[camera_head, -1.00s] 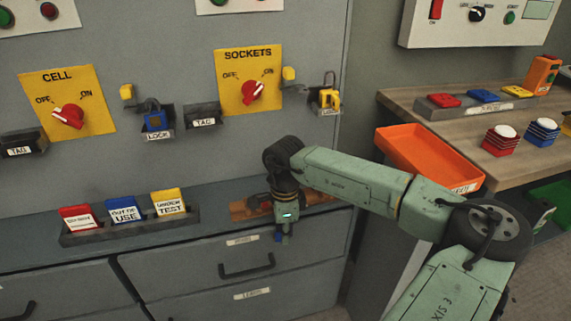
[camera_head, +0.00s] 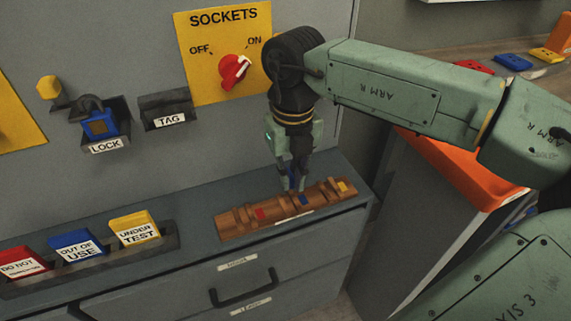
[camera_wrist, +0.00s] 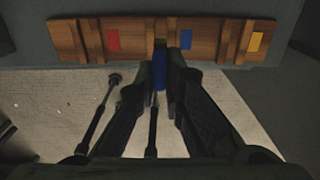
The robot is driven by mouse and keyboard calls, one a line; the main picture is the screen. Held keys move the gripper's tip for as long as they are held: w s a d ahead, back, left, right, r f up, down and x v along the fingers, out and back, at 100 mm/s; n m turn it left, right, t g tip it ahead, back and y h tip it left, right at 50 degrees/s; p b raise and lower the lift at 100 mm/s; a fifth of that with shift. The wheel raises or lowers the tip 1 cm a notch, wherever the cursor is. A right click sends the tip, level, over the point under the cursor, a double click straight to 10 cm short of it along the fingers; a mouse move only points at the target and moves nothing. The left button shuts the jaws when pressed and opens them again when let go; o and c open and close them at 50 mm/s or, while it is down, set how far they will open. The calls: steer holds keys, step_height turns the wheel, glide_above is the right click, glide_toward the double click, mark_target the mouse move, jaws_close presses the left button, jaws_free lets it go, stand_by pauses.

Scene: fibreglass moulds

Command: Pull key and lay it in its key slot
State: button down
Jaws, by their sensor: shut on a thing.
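My gripper (camera_head: 293,172) points down over the wooden key rack (camera_head: 234,222) on the cabinet's ledge. It is shut on a blue key (camera_head: 291,183), which shows between the fingers in the wrist view (camera_wrist: 160,74). The rack also shows across the top of the wrist view (camera_wrist: 207,46), with grooves and a red, a blue (camera_wrist: 185,38) and a yellow patch. The key is near the middle of the rack, left of the blue patch. The fingers hide part of it, and I cannot tell whether it touches the rack.
Red, blue and yellow tags stand in a tray (camera_head: 165,243) at left on the ledge. A blue padlock (camera_head: 100,124) sits in the LOCK holder. The SOCKETS panel with its red switch (camera_head: 235,71) is behind my arm. An orange tray (camera_head: 468,178) is at right.

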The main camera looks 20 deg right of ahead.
mark_target(291, 209)
steer(key=shift+s+f, duration=0.2)
steer(key=shift+f, duration=0.1)
steer(key=shift+w+f+b, duration=0.1)
steer(key=shift+f+b, duration=2)
steer(key=shift+f, duration=0.8)
steer(key=c, duration=1.6)
jaws_free()
steer(key=shift+r, duration=0.1)
